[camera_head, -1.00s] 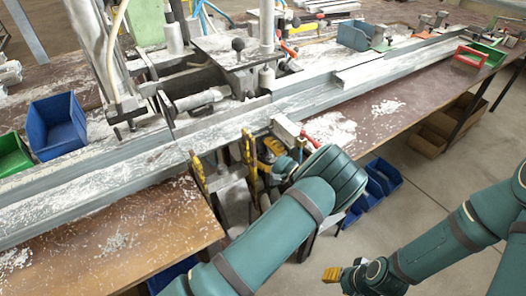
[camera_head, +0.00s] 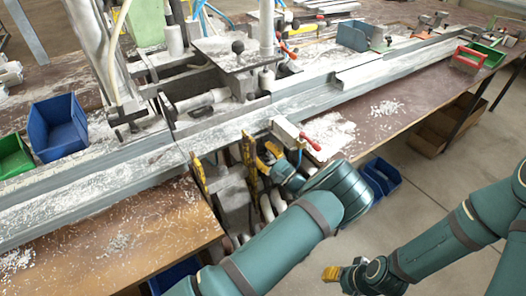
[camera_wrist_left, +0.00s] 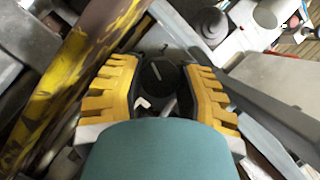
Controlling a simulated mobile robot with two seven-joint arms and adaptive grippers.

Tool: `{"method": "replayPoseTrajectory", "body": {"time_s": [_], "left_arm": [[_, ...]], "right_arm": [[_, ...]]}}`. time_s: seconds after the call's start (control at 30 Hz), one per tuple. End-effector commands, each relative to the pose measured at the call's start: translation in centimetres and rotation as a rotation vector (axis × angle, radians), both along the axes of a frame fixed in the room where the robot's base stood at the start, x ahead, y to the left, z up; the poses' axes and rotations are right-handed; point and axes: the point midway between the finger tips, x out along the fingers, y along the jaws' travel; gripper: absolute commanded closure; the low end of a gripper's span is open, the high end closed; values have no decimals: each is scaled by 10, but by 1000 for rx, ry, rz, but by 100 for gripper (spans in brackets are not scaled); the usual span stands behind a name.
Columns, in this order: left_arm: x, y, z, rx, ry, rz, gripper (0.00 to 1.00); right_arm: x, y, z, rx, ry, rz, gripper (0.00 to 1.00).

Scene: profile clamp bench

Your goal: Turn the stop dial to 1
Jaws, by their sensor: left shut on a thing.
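The stop dial (camera_wrist_left: 158,78) shows in the left wrist view as a dark round knob with a short pale mark on its face. My left gripper (camera_wrist_left: 160,95) has its yellow ridged fingers on either side of the dial and is shut on it. In the head view, my left gripper (camera_head: 261,155) is at the front edge of the clamp bench, and I cannot make out the dial there. No scale numbers are readable. My right gripper (camera_head: 332,273) hangs low over the floor, away from the bench; its finger gap is unclear.
A yellow-and-black striped bar (camera_wrist_left: 75,70) stands close to the left finger. A white block (camera_head: 286,131) with a red lever (camera_head: 310,142) is just right of the left gripper. A long metal rail (camera_head: 95,178) crosses the bench. Blue bins (camera_head: 380,177) sit below the edge.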

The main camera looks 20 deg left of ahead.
Motion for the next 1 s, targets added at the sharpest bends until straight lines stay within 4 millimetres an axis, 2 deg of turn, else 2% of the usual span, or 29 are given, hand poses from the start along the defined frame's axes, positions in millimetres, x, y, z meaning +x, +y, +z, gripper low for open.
{"method": "replayPoseTrajectory", "body": {"time_s": [0.17, 0.2, 0.23, 0.73, 1.0], "left_arm": [[0, 1, 1, 2, -4, 2, 99], [0, 1, 1, 1, -5, 2, 57], [0, 1, 1, 1, -5, 2, 47], [0, 1, 0, -24, -31, 4, 46], [0, 1, 0, -217, -274, 5, 46]], "right_arm": [[0, 0, 0, 0, 0, 0, 53], [0, 0, 0, 0, 0, 0, 53], [0, 0, 0, 0, 0, 0, 53], [0, 0, -2, 0, 0, 0, 53], [0, 0, -12, 0, 0, 0, 53]]}}
